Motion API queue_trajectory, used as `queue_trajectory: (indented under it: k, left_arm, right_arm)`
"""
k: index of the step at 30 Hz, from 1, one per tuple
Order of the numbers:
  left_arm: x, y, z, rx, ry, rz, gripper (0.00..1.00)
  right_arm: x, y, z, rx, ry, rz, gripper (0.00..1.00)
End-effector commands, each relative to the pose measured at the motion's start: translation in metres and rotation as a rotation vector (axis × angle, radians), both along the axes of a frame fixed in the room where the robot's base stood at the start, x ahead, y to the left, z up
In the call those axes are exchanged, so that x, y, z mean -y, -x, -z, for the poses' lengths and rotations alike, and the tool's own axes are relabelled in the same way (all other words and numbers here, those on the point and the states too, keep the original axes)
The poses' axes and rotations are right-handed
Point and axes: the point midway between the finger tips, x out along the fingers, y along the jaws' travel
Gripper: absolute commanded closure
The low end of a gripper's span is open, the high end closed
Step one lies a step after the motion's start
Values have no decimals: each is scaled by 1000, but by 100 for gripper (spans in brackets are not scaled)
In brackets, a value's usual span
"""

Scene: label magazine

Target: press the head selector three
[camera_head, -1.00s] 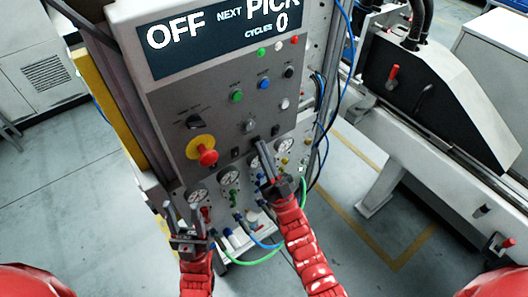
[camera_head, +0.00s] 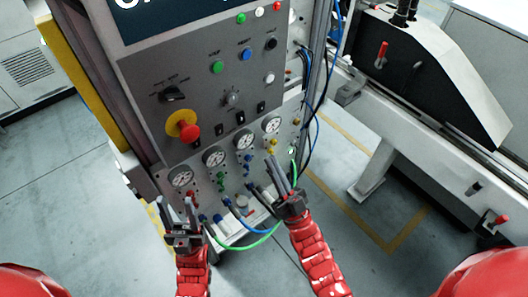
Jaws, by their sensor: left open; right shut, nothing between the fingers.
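The grey control panel (camera_head: 205,125) faces me. It carries a black rotary selector (camera_head: 173,92), a small grey knob (camera_head: 232,98), green (camera_head: 217,67), blue (camera_head: 246,54) and black (camera_head: 271,43) buttons, and a white button (camera_head: 270,79). The labels are too small to read, so I cannot tell which control is head selector three. My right gripper (camera_head: 278,172) is shut and empty, in front of the lower panel just below the rightmost gauge (camera_head: 271,125). My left gripper (camera_head: 177,205) is open and empty, low in front of the leftmost gauge (camera_head: 181,177).
A red emergency stop (camera_head: 188,132) on a yellow base juts out from the panel's left side. Below are gauges, coloured fittings and looping hoses, including a green hose (camera_head: 245,246) near both grippers. A machine with a black sloped cover (camera_head: 425,80) stands at right.

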Motion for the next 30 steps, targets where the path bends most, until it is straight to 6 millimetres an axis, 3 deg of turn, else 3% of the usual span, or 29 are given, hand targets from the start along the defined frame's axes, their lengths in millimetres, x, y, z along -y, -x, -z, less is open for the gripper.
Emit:
queue_trajectory:
  k: [5, 24, 26, 30]
  left_arm:
    - [0, 0, 7, 0, 0, 0, 50]
    - [0, 0, 7, 0, 0, 0, 50]
    - [0, 0, 7, 0, 0, 0, 50]
    - [0, 0, 7, 0, 0, 0, 50]
  right_arm:
    - [9, 11, 13, -4, 2, 1, 100]
    - [11, 14, 13, 1, 0, 4, 100]
    - [18, 17, 9, 30, -8, 30, 100]
    - [62, 46, -12, 218, -59, 221, 100]
